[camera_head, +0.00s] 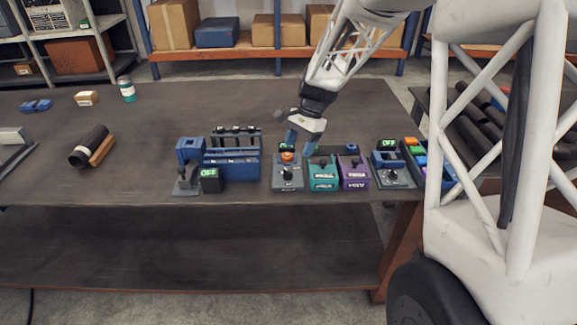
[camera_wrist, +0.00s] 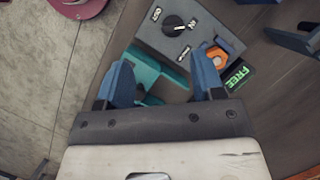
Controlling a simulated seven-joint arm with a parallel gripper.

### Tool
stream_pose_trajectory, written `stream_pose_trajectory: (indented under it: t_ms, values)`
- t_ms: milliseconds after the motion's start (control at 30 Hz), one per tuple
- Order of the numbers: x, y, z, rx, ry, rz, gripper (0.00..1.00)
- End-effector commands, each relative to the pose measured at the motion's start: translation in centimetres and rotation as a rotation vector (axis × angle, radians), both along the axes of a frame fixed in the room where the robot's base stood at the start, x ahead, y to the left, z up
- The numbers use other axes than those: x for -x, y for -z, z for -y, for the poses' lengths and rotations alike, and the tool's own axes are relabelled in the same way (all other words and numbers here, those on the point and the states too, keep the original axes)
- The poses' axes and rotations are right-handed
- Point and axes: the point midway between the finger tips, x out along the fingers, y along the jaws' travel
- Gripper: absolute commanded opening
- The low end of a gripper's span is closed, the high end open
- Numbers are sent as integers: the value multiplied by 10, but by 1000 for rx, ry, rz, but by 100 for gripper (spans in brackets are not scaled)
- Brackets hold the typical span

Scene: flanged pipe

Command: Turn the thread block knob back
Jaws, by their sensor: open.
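The grey block (camera_head: 287,184) stands near the front edge of the table, with a black knob (camera_head: 287,173) on its face and an orange part on top. In the wrist view the black knob (camera_wrist: 173,26) has a white mark pointing toward a label that seems to read IN. An orange nut-like part (camera_wrist: 217,58) and a green display (camera_wrist: 238,75) reading FREE are beside it. My gripper (camera_wrist: 164,78) is open and empty, its blue fingers apart. It is above and behind the grey block, with the knob beyond the fingertips in the wrist view.
A teal block (camera_head: 323,174) and a purple block (camera_head: 354,174) stand close on the right of the grey block. A blue rack (camera_head: 232,165) and an OFF display (camera_head: 209,174) are to its left. Another station (camera_head: 390,174) stands farther right. The table's front edge is near.

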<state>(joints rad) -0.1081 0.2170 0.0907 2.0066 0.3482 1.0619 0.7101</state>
Motion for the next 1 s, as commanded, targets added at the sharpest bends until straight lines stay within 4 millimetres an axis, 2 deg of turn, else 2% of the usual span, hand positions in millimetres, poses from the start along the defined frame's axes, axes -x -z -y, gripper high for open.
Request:
stream_pose_trajectory:
  t_ms: [100,300,733,1000]
  values:
    - [-11,11,-6,-3,24,-23,62]
    - [-17,18,-9,-4,40,-38,62]
    - [-17,20,-10,-4,41,-38,62]
    - [-12,38,-15,-4,41,-40,62]
